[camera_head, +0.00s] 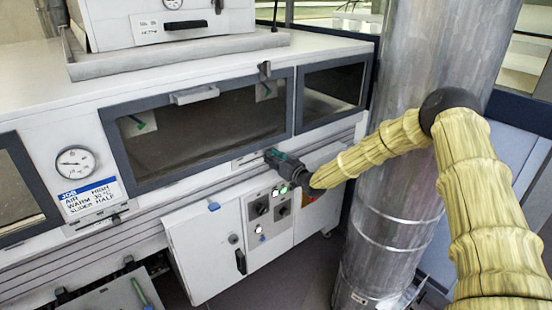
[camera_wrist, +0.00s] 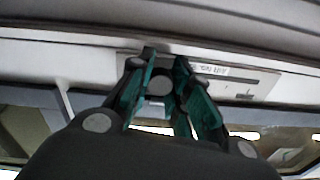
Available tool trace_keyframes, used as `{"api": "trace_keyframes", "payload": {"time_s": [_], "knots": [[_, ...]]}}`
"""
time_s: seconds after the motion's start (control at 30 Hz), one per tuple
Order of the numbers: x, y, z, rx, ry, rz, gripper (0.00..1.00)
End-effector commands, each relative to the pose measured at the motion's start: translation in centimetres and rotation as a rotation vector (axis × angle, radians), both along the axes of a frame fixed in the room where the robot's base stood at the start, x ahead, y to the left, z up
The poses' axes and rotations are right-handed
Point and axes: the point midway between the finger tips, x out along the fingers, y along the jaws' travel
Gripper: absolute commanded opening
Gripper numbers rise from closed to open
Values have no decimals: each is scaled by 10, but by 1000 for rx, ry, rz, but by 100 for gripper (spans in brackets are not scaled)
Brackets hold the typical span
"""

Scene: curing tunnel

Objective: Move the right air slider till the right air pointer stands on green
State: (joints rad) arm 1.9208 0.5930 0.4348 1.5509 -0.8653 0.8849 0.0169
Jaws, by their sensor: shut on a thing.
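My gripper (camera_head: 273,156) is at the rail under the long window, closed at the right air slider. The slider's pale plate (camera_head: 248,160) shows just left of the fingers; its knob is mostly hidden by them. In the wrist view my gripper (camera_wrist: 163,66) has its teal-padded fingers around the knob, and the slotted plate (camera_wrist: 245,78) runs off to the right. Behind the glass, at the right, a small pale plate with a dark green mark (camera_head: 266,90) appears to be the right air pointer. It is too small to read whether it stands on green.
A similar plate with a green mark (camera_head: 142,123) is at the window's left. A round gauge (camera_head: 75,162) sits above a blue and white card (camera_head: 90,197). A control box with switches (camera_head: 268,208) and a white cabinet door (camera_head: 207,250) are below the rail.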

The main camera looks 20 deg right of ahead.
Motion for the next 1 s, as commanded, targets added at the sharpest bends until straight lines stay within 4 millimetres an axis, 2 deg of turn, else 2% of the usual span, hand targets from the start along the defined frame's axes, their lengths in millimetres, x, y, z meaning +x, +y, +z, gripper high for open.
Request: {"api": "trace_keyframes", "payload": {"time_s": [0.03, 0.1, 0.37, 0.4, 0.53, 0.87, 1.0], "knots": [[-3, 10, -1, 1, 0, 5, 0], [-6, 17, -2, 0, 0, 3, 0], [-7, 19, -1, -1, 2, 1, 0], [-7, 18, -1, -1, 2, 1, 21], [-7, 18, -1, -1, 2, 1, 43], [-8, 18, -1, 0, 1, 1, 43], [-16, 14, 0, 0, 1, 1, 43]]}}
